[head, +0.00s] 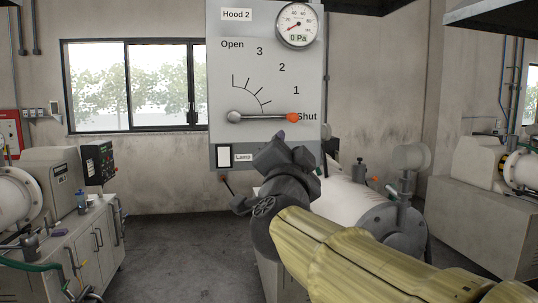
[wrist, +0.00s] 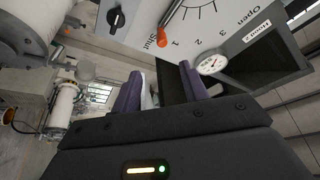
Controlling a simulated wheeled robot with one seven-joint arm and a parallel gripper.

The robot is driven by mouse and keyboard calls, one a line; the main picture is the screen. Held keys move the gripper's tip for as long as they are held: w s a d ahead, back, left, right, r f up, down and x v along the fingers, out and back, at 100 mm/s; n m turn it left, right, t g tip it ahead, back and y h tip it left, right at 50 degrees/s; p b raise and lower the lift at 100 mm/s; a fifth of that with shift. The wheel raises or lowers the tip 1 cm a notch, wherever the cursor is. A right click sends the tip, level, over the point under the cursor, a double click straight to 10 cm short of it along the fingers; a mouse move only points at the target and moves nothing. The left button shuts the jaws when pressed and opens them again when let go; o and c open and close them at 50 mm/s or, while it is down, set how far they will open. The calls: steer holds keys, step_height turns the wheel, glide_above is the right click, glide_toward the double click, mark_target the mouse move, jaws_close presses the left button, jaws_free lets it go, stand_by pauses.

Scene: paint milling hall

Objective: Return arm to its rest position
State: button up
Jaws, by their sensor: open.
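My arm in its yellow-green sleeve reaches up from the bottom right of the head view. My gripper (head: 268,172) is at its end, dark grey, in front of the lower edge of the Hood 2 panel (head: 225,75). In the wrist view my gripper (wrist: 164,80) shows two purple-grey fingers spread apart with nothing between them. The damper lever (head: 262,117) with its orange knob (head: 292,117) points right at the Shut mark. The knob also shows in the wrist view (wrist: 162,37), apart from the fingers. The gauge (head: 298,25) reads 0 Pa.
A milling machine (head: 340,190) stands close behind my gripper and arm. A bench cabinet (head: 85,245) with a machine and control box (head: 98,162) is at left. Another machine (head: 485,170) is at right. Grey floor (head: 180,245) is clear between the left cabinet and my arm.

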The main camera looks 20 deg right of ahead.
steer(key=w+a+f+n+g+y, duration=0.1)
steer(key=a+f+n+g+y, duration=0.15)
steer(key=f, duration=0.65)
steer(key=w+a+f+n+g+y, duration=0.1)
steer(key=a+f+n+g+y, duration=0.2)
steer(key=f, duration=0.6)
steer(key=w+a+f+n+g+y, duration=0.1)
steer(key=w+f+n+y, duration=0.15)
steer(key=f+n, duration=0.45)
steer(key=s+f+n+g, duration=0.1)
steer(key=s+f+g, duration=0.4)
steer(key=s+f, duration=0.3)
steer(key=s+d+f+n+g, duration=0.1)
steer(key=s+f+g, duration=0.4)
steer(key=s+f, duration=0.4)
step_height(320, 180, down, 7)
steer(key=shift+s+d+r+y, duration=0.1)
steer(key=shift+s+d+y, duration=0.1)
steer(key=shift+d+y, duration=0.1)
steer(key=shift+c, duration=0.2)
steer(key=shift+c, duration=0.6)
steer(key=shift+w+a, duration=0.1)
steer(key=shift+a, duration=0.1)
